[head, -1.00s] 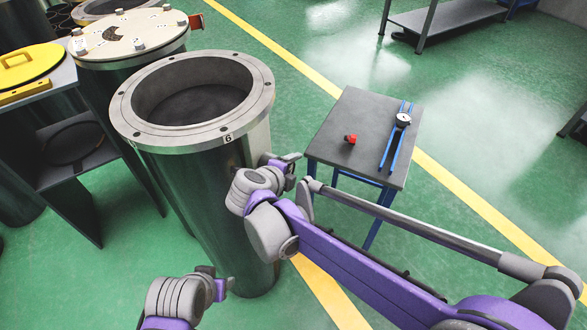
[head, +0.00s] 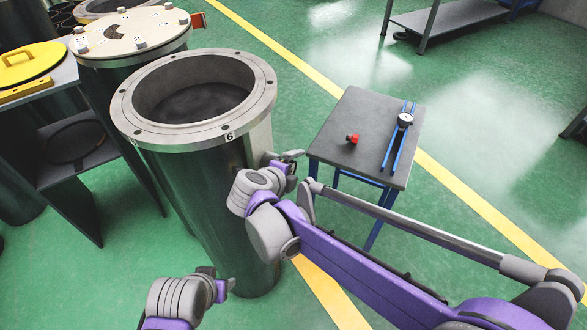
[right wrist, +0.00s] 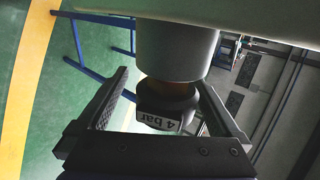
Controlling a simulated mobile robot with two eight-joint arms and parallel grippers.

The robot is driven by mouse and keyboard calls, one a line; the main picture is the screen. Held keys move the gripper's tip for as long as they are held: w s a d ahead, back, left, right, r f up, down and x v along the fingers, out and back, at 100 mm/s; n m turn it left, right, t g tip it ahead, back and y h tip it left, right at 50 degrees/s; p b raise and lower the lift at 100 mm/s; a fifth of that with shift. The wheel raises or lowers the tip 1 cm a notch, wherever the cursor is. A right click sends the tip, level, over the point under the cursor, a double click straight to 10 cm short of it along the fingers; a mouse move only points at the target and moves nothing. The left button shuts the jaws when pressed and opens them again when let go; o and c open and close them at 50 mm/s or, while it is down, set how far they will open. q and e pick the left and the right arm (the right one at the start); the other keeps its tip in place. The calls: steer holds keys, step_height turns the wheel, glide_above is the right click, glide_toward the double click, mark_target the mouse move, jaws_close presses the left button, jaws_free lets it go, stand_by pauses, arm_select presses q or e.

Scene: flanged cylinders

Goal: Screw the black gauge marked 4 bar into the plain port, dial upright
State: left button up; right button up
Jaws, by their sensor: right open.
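The black gauge (right wrist: 166,103), with a white label reading "4 bar", shows in the right wrist view at the end of a grey cylindrical port (right wrist: 178,48). A narrow brownish part shows between gauge and port; how deep it sits cannot be told. My right gripper (right wrist: 163,88) is open, its fingers on either side of the gauge with gaps visible. In the head view the right gripper (head: 289,157) is beside the upper right wall of the flanged cylinder marked 6 (head: 200,185); the gauge is hidden there. My left gripper (head: 226,287) is low, in front of the cylinder, its jaws unclear.
A cylinder with a bolted pale lid (head: 130,32) and a yellow lid (head: 28,62) stand at left.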

steer(key=shift+r, duration=0.1)
steer(key=p+v, duration=0.2)
steer(key=v, duration=0.5)
stand_by(0.8)
stand_by(0.5)
